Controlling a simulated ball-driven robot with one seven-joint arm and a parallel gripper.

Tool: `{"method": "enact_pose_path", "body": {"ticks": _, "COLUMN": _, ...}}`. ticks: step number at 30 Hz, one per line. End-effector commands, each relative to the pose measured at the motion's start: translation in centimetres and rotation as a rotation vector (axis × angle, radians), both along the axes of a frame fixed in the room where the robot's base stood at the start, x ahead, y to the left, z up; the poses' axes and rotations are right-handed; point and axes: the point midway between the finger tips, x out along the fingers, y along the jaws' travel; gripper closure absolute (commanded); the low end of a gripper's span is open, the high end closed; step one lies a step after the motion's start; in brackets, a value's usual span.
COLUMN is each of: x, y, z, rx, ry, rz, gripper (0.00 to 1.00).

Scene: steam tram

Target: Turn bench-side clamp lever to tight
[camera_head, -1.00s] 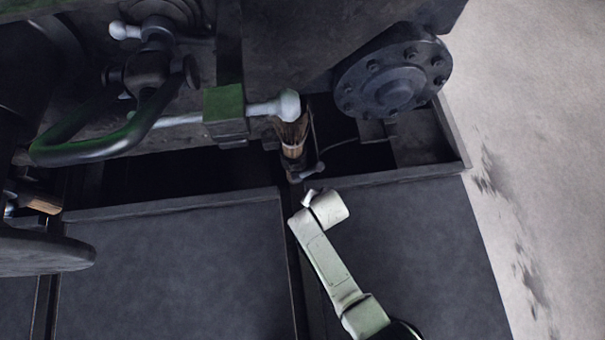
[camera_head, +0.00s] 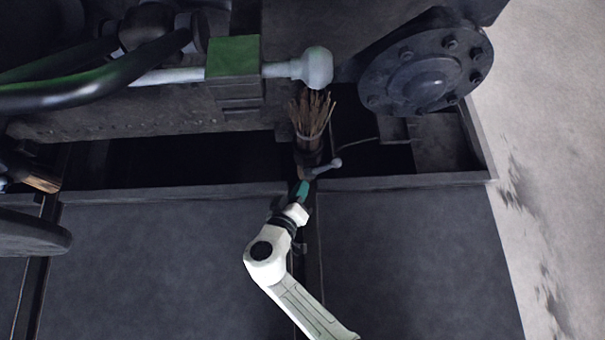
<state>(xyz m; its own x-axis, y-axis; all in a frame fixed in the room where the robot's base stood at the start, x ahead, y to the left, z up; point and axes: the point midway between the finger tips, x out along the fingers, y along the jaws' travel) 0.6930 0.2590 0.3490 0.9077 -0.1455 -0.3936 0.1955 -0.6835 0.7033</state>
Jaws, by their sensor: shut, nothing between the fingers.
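A small grey lever (camera_head: 326,166) with a rounded end sticks out to the right, slightly upward, from a dark clamp (camera_head: 306,166) at the edge of the dark trough. Whether this is the bench-side clamp is not certain from this view. A bound bundle of brown twigs (camera_head: 313,113) stands above the clamp. My gripper (camera_head: 304,184), at the end of my white arm, is shut, its teal tip just below the clamp and left of the lever's ball end. Whether it touches the lever or clamp cannot be told.
A white round-headed rod (camera_head: 312,68) runs through a green block (camera_head: 233,57) above the twigs. A bolted round flange (camera_head: 424,72) is at the upper right. A dark curved handle (camera_head: 95,82) is at the left.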

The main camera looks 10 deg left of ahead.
Motion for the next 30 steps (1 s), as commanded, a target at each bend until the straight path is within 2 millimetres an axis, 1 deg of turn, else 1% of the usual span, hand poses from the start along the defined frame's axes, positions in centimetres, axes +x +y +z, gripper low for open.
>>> {"method": "enact_pose_path", "body": {"ticks": 1, "x": 0.9, "y": -0.1, "z": -0.7, "rx": 0.0, "ry": -0.001, "rz": -0.002, "gripper": 1.0}}
{"method": "enact_pose_path", "body": {"ticks": 6, "x": 4.1, "y": -0.6, "z": -2.1, "rx": 0.002, "ry": -0.001, "rz": -0.004, "gripper": 1.0}}
{"method": "enact_pose_path", "body": {"ticks": 12, "x": 7.2, "y": -1.4, "z": -3.7, "rx": 0.0, "ry": 0.003, "rz": -0.003, "gripper": 1.0}}
{"method": "enact_pose_path", "body": {"ticks": 15, "x": 7.6, "y": -2.4, "z": -4.8, "rx": -0.001, "ry": 0.004, "rz": -0.002, "gripper": 1.0}}
{"method": "enact_pose_path", "body": {"ticks": 19, "x": 8.1, "y": -3.1, "z": -5.5, "rx": 0.0, "ry": 0.002, "rz": -0.001, "gripper": 1.0}}
{"method": "enact_pose_path", "body": {"ticks": 30, "x": 8.4, "y": -3.5, "z": -5.8, "rx": 0.001, "ry": 0.002, "rz": 0.0, "gripper": 1.0}}
